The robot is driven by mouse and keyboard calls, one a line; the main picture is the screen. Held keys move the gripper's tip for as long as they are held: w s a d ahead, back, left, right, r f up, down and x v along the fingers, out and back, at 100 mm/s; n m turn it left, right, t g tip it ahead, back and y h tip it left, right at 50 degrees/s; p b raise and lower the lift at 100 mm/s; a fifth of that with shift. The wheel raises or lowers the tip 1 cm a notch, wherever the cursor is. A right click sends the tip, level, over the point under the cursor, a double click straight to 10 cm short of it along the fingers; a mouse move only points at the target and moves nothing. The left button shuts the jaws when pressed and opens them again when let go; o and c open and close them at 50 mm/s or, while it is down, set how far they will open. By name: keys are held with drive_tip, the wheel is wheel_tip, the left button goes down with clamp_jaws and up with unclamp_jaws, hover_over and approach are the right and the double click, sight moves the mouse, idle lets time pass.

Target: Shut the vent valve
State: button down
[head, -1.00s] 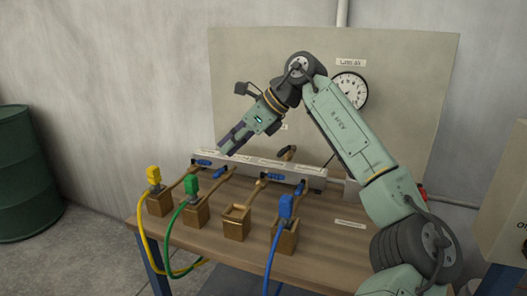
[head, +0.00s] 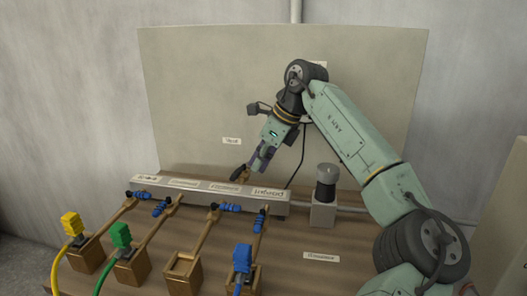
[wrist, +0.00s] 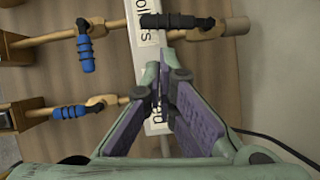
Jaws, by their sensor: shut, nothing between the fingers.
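The vent valve's dark lever (head: 238,169) shows behind the pipe block, below a small label on the back panel that seems to read "Vent" (head: 232,141). In the wrist view a black lever (wrist: 178,20) at the top lies roughly along its tan pipe (wrist: 225,28); it appears to be the same valve. My gripper (head: 257,167) points down just right of the valve in the head view, partly covering its pipe. In the wrist view my gripper (wrist: 160,88) is shut and empty over the labelled block, apart from the lever. Contact in the head view cannot be told.
The labelled pipe block (head: 215,195) carries several blue-handled valves (head: 228,208) at its front. Wooden boxes with yellow, green and blue connectors (head: 243,257) stand nearer. A dark-capped cylinder (head: 326,180) stands right of the block. The panel (head: 200,90) rises behind.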

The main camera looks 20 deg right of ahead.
sight(237, 174)
drive_tip(key=shift+p+x, duration=0.3)
drive_tip(key=shift+x, duration=2)
drive_tip(key=shift+a, duration=0.1)
